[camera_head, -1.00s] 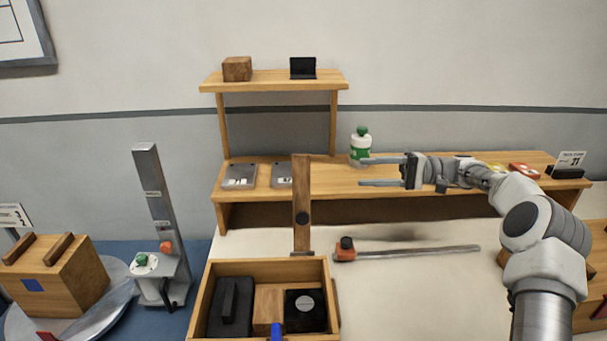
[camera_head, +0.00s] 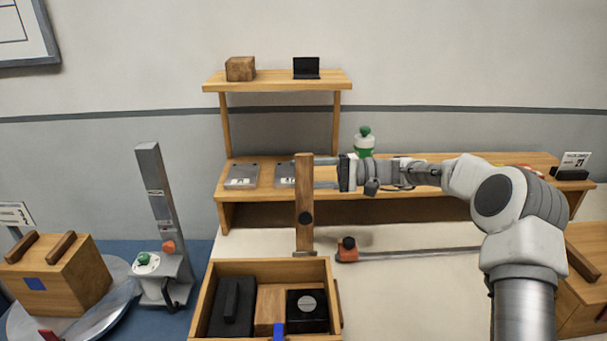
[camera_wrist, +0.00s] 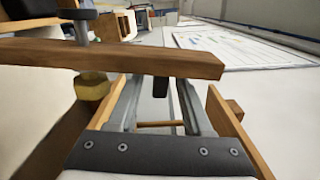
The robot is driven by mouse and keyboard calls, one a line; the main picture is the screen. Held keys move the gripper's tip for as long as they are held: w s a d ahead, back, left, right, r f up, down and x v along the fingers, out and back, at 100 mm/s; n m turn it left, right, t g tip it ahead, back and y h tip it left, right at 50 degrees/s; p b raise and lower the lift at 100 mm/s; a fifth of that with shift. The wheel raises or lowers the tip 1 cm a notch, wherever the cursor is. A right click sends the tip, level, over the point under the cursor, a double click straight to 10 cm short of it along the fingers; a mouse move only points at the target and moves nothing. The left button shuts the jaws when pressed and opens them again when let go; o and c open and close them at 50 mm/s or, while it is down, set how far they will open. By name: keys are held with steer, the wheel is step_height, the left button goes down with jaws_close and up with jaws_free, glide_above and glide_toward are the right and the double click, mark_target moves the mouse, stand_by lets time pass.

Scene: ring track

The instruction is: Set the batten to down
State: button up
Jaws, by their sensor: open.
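The batten (camera_head: 304,195) is a brown wooden bar standing upright behind the open box, with a dark round knob on its lower part. In the wrist view the batten (camera_wrist: 130,58) lies across the picture, with its free end right of centre. My gripper (camera_head: 318,173) is open and reaches in from the right, its tips at the batten's right edge near the top. In the wrist view the fingers of my gripper (camera_wrist: 158,95) run up to the bar, which hides their far ends. I cannot tell whether they touch it. Nothing is held between them.
An open wooden box (camera_head: 334,300) with black items stands in front of the batten. A rod with an orange end (camera_head: 347,254) lies to its right. A wooden shelf (camera_head: 420,187) with grey plates and a green-and-white bottle (camera_head: 364,143) is behind. A grey post (camera_head: 157,195) stands left.

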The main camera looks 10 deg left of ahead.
jaws_close()
stand_by(1.4)
